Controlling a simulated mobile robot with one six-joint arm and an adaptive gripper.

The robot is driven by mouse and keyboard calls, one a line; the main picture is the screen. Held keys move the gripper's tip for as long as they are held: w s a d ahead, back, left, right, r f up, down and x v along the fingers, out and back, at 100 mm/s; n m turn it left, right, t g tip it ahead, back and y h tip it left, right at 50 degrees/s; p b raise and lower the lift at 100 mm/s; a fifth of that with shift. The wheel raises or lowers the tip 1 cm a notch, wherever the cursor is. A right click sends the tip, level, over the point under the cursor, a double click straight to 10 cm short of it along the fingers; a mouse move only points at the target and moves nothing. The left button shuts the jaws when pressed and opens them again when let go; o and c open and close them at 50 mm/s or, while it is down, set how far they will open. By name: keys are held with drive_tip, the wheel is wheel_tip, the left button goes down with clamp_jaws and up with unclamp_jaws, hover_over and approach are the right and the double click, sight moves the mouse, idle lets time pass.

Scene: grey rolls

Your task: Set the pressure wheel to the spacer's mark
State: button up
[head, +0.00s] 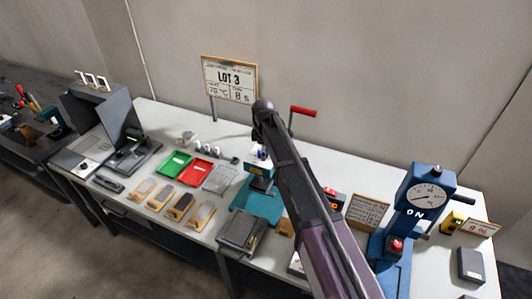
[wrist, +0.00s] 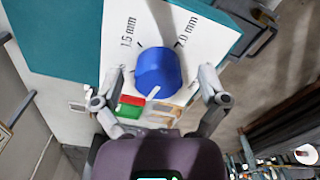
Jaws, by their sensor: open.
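The pressure wheel is a blue knob (wrist: 158,72) on a white dial plate (wrist: 100,42) in the wrist view. The plate reads "1.5 mm" at the knob's upper left and a second mark ending in ".0 mm" at its upper right. A white pointer line shows at the knob's lower edge, away from these two marks. My gripper (wrist: 161,78) is open, one finger on each side of the knob, with visible gaps. In the head view the teal machine (head: 255,214) stands mid-table, partly behind my arm. I cannot tell which item is the spacer.
A red tray (head: 196,173) and a green tray (head: 175,163) lie left of the machine, with several tan blocks (head: 178,208) in front. A blue press with a gauge (head: 428,195) stands at the right. A "LOT 3" sign (head: 230,78) stands at the back.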

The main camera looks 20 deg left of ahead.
drive_tip(key=shift+r+m+p, duration=0.4)
drive_tip(key=shift+r+p, duration=0.25)
wheel_tip(320, 180, up, 13)
drive_tip(key=m+p, duration=1)
drive_tip(key=p, duration=0.2)
drive_tip(key=shift+a+f+p, duration=0.15)
drive_tip(key=shift+p, duration=0.2)
drive_tip(key=shift+f, duration=0.15)
wheel_tip(320, 180, down, 14)
drive_tip(key=b, duration=1.4)
drive_tip(key=shift+r, duration=0.25)
